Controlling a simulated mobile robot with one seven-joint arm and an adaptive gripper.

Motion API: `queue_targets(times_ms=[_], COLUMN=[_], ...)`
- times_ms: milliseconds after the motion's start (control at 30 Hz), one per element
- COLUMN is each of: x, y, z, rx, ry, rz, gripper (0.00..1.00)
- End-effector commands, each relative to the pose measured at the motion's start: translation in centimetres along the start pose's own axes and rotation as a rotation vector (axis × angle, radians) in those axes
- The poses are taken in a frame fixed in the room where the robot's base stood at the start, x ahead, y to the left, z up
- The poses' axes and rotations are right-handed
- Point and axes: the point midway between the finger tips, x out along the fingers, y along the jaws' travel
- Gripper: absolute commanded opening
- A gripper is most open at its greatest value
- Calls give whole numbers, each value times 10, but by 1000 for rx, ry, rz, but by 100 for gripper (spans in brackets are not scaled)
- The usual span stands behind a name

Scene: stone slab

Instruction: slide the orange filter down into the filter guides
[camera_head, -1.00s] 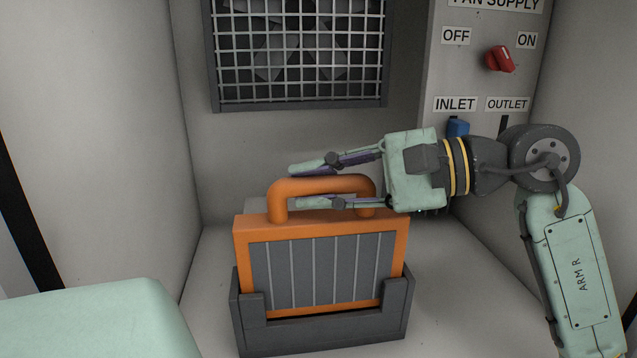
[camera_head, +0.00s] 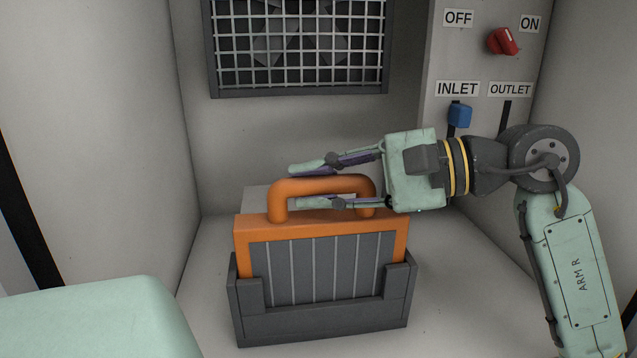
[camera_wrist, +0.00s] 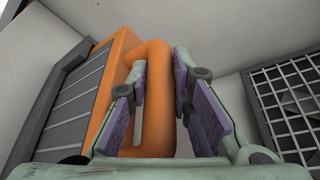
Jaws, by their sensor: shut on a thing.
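The orange filter (camera_head: 322,229) has a grey slatted panel and a thick orange handle (camera_head: 320,184) on top. It stands upright in the dark grey filter guides (camera_head: 325,325), its lower part hidden behind their front wall. In the wrist view the fingers (camera_wrist: 158,95) flank the handle, and the filter (camera_wrist: 112,80) lies to the left beside the guides (camera_wrist: 50,85).
A fan grille (camera_head: 298,45) is on the back wall. A panel on the right carries a red knob (camera_head: 503,41) near OFF and ON labels and a blue slider (camera_head: 459,114) by INLET. Side walls close in the space; the floor right of the guides is clear.

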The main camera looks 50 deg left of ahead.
Motion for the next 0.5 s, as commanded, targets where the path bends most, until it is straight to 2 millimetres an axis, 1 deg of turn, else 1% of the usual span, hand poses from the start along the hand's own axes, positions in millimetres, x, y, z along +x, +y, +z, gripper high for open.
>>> queue_targets(times_ms=[500], x=[3], y=[11], z=[-7], rx=[0], ry=[0], rz=[-2], gripper=[0])
